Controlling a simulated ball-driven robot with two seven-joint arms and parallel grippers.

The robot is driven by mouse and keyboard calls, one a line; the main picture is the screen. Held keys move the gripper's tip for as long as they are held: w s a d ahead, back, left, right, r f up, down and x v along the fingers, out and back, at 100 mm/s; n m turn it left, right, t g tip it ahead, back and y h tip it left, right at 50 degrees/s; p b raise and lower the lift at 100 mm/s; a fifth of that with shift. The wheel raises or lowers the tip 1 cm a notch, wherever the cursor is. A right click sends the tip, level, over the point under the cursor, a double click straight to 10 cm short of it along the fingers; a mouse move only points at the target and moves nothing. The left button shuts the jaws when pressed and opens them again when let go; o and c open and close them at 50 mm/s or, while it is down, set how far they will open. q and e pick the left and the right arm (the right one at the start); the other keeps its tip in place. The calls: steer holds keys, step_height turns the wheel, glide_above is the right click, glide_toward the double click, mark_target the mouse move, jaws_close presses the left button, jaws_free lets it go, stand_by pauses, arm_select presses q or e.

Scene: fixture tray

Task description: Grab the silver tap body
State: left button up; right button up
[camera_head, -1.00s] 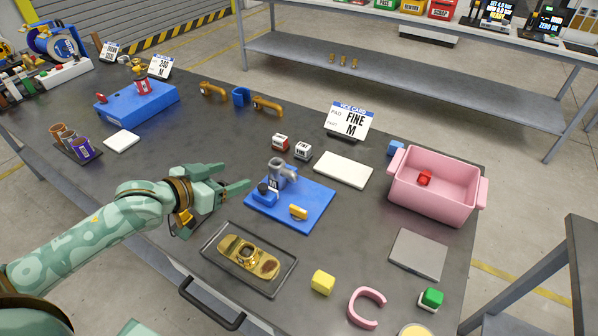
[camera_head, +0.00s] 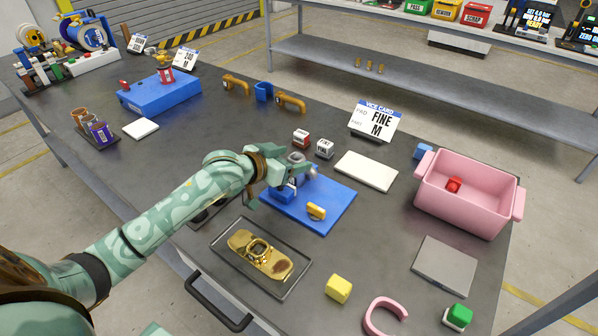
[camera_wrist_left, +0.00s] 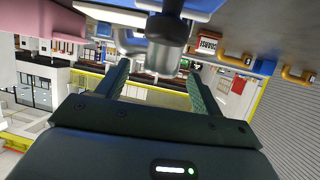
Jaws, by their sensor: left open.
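The silver tap body (camera_head: 299,166) stands in a blue fixture on a blue plate (camera_head: 330,205) in the middle of the table. My left gripper (camera_head: 283,174) is right beside it, reaching in from the left and partly covering the fixture. In the left wrist view, the grey tap body (camera_wrist_left: 165,52) is between and just beyond the two green fingertips of the open gripper (camera_wrist_left: 158,76). Whether a finger touches it I cannot tell. My right gripper is not in view.
A yellow part (camera_head: 316,211) lies on the blue plate. A black tray (camera_head: 235,267) with a brass-coloured plate is in front. Two small labelled blocks (camera_head: 324,149) and a white pad (camera_head: 366,171) stand behind. A pink bin (camera_head: 425,190) is at the right.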

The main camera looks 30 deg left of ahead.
arm_select(q)
steer(key=shift+r, duration=0.1)
steer(key=c, duration=1.3)
steer(key=shift+r, duration=0.1)
steer(key=shift+c, duration=0.7)
